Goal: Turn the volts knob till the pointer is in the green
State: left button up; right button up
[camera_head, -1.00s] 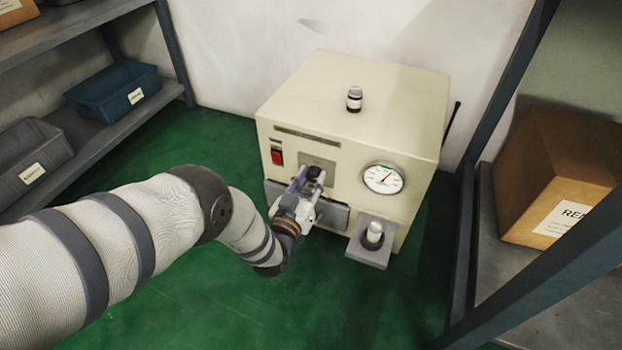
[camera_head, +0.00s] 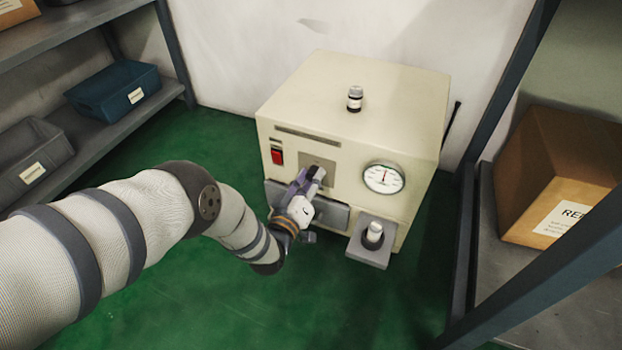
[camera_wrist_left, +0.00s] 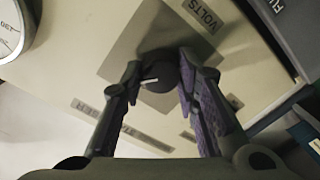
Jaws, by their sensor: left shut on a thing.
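The cream machine (camera_head: 335,100) stands on the floor with a round white gauge (camera_head: 384,177) on its front. The gauge's red pointer stands close to straight up; its coloured band is too small to read. The black volts knob (camera_wrist_left: 158,78) sits on a grey plate beside the VOLTS label (camera_wrist_left: 203,14) in the left wrist view. My left gripper (camera_head: 312,177) is at that plate, its fingers shut on the knob from both sides. In the head view the gripper hides the knob. My right gripper is not in view.
A red switch (camera_head: 277,156) is left of the plate. A small jar (camera_head: 354,98) stands on the machine's top. A grey ledge (camera_head: 368,252) holding a white-topped piece juts out below the gauge. Shelves flank the machine, with a cardboard box (camera_head: 545,180) at right.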

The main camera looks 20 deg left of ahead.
pick_arm(q)
jog(key=o, duration=1.2)
jog(key=shift+c, duration=0.2)
jog(key=s, duration=1.2)
jog(key=shift+a+r, duration=0.15)
jog(key=shift+r, duration=0.15)
